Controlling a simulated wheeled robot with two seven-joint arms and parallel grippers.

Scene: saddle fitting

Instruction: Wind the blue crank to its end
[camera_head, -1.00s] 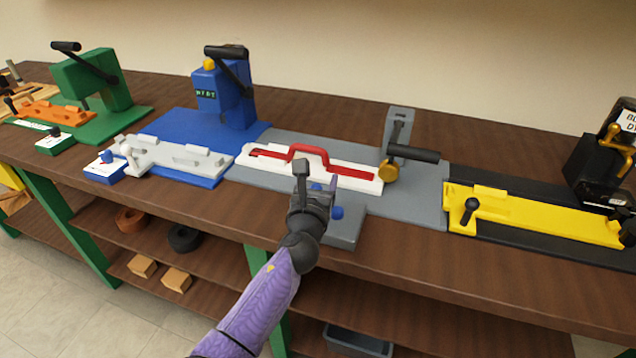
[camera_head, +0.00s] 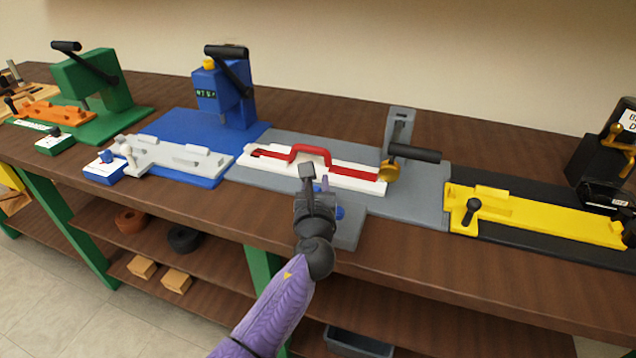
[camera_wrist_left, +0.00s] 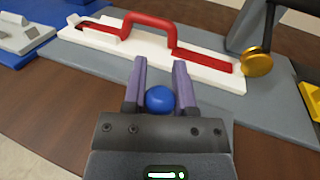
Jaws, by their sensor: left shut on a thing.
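The blue crank shows as a round blue knob (camera_wrist_left: 160,98) between the two purple fingers of my left gripper (camera_wrist_left: 160,70) in the left wrist view. The fingers are shut on it from both sides. In the head view my left gripper (camera_head: 318,190) is over the front edge of the grey fixture, and blue (camera_head: 340,212) shows just right of it. The crank's arm and pivot are hidden by the gripper. Behind it lies a white bar (camera_head: 345,179) with a red handle (camera_head: 310,150). My right gripper is not in view.
A grey fixture plate (camera_head: 425,200) carries a post with a black lever (camera_head: 415,153) and a brass knob (camera_head: 389,172) to the right. A yellow fixture (camera_head: 540,220) stands farther right. A blue press (camera_head: 228,95) and a green press (camera_head: 90,80) stand to the left.

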